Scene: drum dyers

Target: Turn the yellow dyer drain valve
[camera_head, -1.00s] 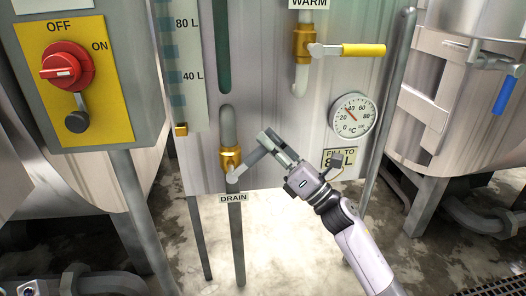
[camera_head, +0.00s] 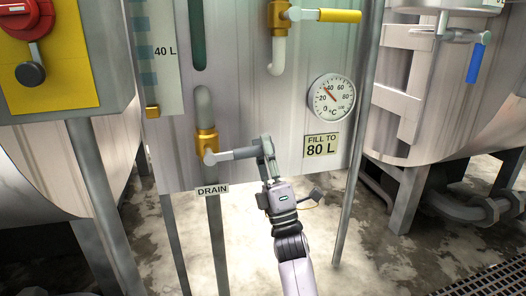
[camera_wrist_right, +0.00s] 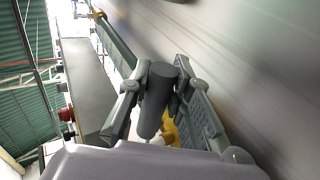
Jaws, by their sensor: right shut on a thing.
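The drain valve (camera_head: 206,142) is a brass body on a grey pipe at the tank's lower front, above a DRAIN label (camera_head: 212,190). Its grey lever (camera_head: 236,154) points right, nearly horizontal, with a slight upward tilt. My right gripper (camera_head: 266,150) is shut on the lever's outer end. In the right wrist view the dark grey lever grip (camera_wrist_right: 156,103) sits between the two fingers, with part of the brass valve (camera_wrist_right: 170,131) behind it. The fingers partly hide the lever's end in the head view. My left gripper is out of view.
The WARM-side valve with a yellow handle (camera_head: 338,16) is above. A thermometer dial (camera_head: 331,97) and a FILL TO 80 L plate (camera_head: 321,145) are right of the drain valve. A switch box (camera_head: 62,60) stands left. Tank legs (camera_head: 350,190) flank my arm.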

